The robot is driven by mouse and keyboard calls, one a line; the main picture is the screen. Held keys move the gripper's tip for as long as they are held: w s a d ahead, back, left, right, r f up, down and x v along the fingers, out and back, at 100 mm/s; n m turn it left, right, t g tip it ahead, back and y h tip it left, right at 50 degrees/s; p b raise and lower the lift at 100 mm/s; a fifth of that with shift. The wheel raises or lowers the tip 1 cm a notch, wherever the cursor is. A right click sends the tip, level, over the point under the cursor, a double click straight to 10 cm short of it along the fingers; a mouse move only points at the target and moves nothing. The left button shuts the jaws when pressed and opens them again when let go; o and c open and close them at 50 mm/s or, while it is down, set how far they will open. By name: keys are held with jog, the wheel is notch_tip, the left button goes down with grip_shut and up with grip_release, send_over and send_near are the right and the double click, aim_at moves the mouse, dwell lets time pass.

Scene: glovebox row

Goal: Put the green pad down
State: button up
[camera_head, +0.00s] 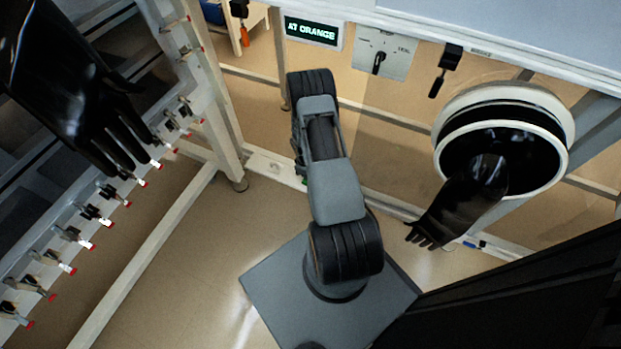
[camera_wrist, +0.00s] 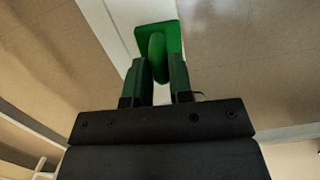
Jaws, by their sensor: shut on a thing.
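The green pad (camera_wrist: 172,38) shows in the wrist view, a flat green square with a rounded green grip (camera_wrist: 157,50) on it. My gripper (camera_wrist: 157,75) is shut on this grip, with one dark green-tinted finger on each side. The pad lies in front of a pale beam or ledge, and I cannot tell whether it touches it. In the head view my own arm hides the gripper, and the pad is not clearly seen there.
A glovebox port (camera_head: 503,150) with a hanging black glove (camera_head: 462,203) is at the right. Another black glove (camera_head: 75,90) hangs at upper left by a rack of red-tipped valves (camera_head: 95,215). Floor at lower left is clear.

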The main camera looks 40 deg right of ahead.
jog(key=f, duration=0.1)
jog(key=f+b, duration=0.2)
jog(key=f, duration=0.1)
jog(key=shift+w+d, duration=0.35)
jog(key=shift+w, duration=0.05)
grip_shut()
jog(key=o, duration=0.8)
grip_release()
jog(key=w+a+r+m+t+p, duration=0.1)
jog(key=a+r+p, duration=0.3)
jog(key=r, duration=1.3)
jog(key=w+a+r+m+t+p, duration=0.1)
jog(key=a+r, duration=0.4)
jog(key=r, duration=1.3)
jog(key=shift+s+a+r+m+t+y, duration=0.15)
jog(key=shift+s+a+r+m+t, duration=0.3)
jog(key=shift+s+a+r, duration=1.65)
jog(key=shift+s+a+r+m+t+y, duration=0.1)
jog(key=shift+s+a+r+m+t, duration=0.3)
jog(key=shift+s+a+r, duration=1.7)
jog(key=shift+s+a+r+m+t+y, duration=0.15)
jog(key=shift+s+a+r+m+t, duration=0.25)
jog(key=shift+s+a+r, duration=1.7)
